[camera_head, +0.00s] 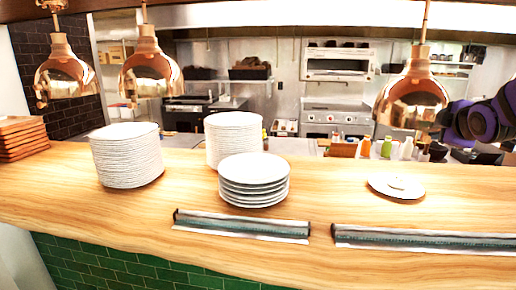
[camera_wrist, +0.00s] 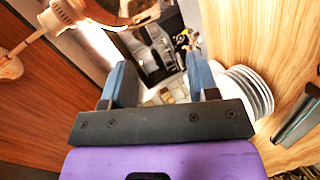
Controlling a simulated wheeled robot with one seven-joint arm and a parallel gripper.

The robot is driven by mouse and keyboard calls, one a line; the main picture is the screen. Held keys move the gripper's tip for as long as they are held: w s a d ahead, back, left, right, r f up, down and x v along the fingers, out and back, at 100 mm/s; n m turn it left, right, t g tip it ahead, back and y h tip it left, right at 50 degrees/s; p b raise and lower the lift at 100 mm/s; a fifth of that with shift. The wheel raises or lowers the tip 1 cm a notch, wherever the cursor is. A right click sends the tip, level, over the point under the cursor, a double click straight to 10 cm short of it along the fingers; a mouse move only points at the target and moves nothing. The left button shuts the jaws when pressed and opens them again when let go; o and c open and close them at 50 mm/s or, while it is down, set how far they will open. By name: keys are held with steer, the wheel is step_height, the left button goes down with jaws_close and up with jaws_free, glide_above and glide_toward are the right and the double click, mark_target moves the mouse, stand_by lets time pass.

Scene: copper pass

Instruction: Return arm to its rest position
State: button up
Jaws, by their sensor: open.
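My purple arm (camera_head: 482,120) reaches in from the right edge in the head view, beside the right copper lamp. My gripper's end is not clear there. In the wrist view my gripper (camera_wrist: 161,72) is open, its two blue-grey fingers apart with nothing held between them. A stack of white plates (camera_wrist: 252,92) shows just right of the right finger, and I cannot tell which stack it is. A copper lamp (camera_wrist: 112,14) shows above the left finger.
On the wooden counter (camera_head: 330,190) stand a tall left stack (camera_head: 126,157), a tall back stack (camera_head: 232,138), a shorter front stack (camera_head: 254,182) and a single plate (camera_head: 380,188). Copper lamps hang at left (camera_head: 64,72), left of centre (camera_head: 150,72) and right (camera_head: 412,95).

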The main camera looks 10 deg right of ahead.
steer(key=s+a+f+m+g+y, duration=0.1)
steer(key=s+a+m+g, duration=0.3)
steer(key=s+a, duration=0.6)
steer(key=s+a+f+m+g+y, duration=0.2)
steer(key=s+a+m, duration=0.6)
steer(key=s, duration=0.5)
steer(key=a+g+y, duration=0.1)
steer(key=a+g, duration=0.1)
steer(key=shift+s+a+f, duration=0.3)
steer(key=shift+a, duration=0.05)
